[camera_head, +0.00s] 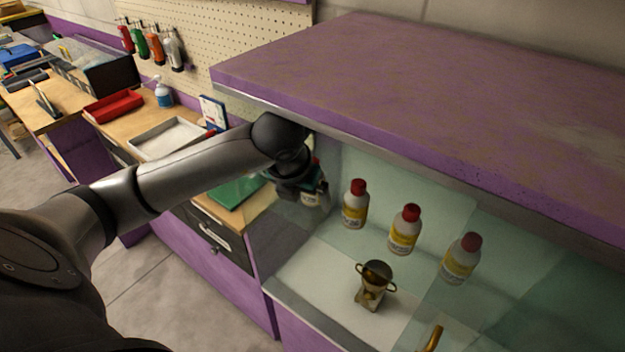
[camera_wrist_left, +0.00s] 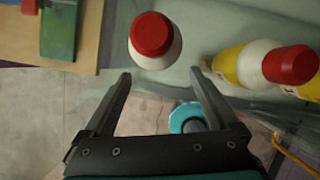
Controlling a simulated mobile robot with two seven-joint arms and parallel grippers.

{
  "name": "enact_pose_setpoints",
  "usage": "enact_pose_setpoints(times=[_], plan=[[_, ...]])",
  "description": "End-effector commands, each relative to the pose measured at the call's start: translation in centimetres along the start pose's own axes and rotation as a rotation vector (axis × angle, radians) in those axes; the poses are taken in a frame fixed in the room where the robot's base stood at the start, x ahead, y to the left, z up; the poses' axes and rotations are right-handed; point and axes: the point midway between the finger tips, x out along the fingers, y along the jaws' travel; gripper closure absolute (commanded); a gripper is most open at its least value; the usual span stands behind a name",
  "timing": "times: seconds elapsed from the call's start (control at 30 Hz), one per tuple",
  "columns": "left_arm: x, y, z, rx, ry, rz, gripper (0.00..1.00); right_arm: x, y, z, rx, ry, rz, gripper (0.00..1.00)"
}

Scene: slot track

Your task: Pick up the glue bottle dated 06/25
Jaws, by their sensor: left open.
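Glue bottles with red caps and yellow labels stand upright in the open cabinet: a left one (camera_head: 355,205), a middle one (camera_head: 404,232) and a right one (camera_head: 460,258). My left gripper (camera_head: 313,190) is beside them on the left, in front of another partly hidden bottle-like shape. In the left wrist view, my open gripper (camera_wrist_left: 160,74) is empty, with a red-capped bottle (camera_wrist_left: 152,38) just beyond its fingertips. Label dates are too small to read. My right gripper is not in view.
A small gold trophy (camera_head: 375,286) stands in front of the bottles. The purple cabinet top (camera_head: 430,95) overhangs them. A workbench with a red tray (camera_head: 113,106) and a grey tray (camera_head: 170,138) is at left. A teal round item (camera_wrist_left: 187,117) shows between the fingers.

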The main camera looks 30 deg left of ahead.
Motion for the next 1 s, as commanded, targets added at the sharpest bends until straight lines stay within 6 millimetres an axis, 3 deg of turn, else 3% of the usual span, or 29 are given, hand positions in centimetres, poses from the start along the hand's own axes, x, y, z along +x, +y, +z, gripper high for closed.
enact_pose_setpoints(times=[0.3,0.5,0.73,1.0], plan=[[1.3,-0.1,3.6,-0.002,0.000,-0.001,0.07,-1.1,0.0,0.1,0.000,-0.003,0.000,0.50],[2.5,0.0,3.5,0.000,0.001,-0.001,0.07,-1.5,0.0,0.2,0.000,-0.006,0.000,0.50],[2.6,0.0,3.5,0.001,0.000,0.000,0.07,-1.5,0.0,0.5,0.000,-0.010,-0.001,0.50],[2.6,0.0,3.5,0.001,0.000,0.000,0.37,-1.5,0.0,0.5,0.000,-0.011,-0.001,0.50]])
